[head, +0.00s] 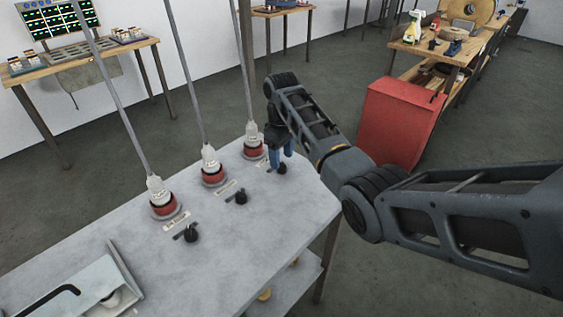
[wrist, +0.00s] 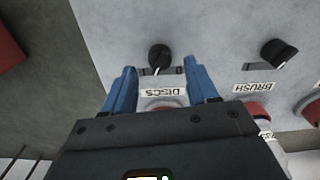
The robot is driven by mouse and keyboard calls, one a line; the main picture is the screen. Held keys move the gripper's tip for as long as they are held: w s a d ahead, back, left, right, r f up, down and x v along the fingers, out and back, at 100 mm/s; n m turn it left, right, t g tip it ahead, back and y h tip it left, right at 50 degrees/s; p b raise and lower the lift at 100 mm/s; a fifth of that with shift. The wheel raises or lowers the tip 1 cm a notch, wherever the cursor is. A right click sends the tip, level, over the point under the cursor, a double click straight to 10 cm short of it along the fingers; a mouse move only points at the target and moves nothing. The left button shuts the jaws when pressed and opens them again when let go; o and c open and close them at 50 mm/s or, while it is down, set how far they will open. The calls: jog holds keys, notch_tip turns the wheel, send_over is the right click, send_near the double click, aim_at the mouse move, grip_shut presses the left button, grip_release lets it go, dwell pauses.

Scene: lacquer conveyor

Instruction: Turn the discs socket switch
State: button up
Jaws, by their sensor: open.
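The discs socket switch is a small black knob (wrist: 158,57) beside an upside-down DISCS label (wrist: 163,92) in the wrist view. In the head view it is the rightmost knob (head: 282,169) on the grey bench (head: 110,225). My gripper (head: 280,152) points down over this knob. Its two blue fingers stand apart, and in the wrist view the open gripper (wrist: 161,68) has one finger on each side of the knob, with gaps showing. I cannot tell how far the fingertips are above the bench, or the knob's exact turn.
The BRUSH knob (wrist: 278,53) is to the right in the wrist view; the head view shows it in the middle (head: 241,197). A third knob (head: 191,233) is nearer. Red sockets with plugs (head: 213,172) and upright cords stand behind. A red cabinet (head: 400,122) is beyond the bench.

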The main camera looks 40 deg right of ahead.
aim_at(281, 163)
jog(key=shift+r, duration=2.3)
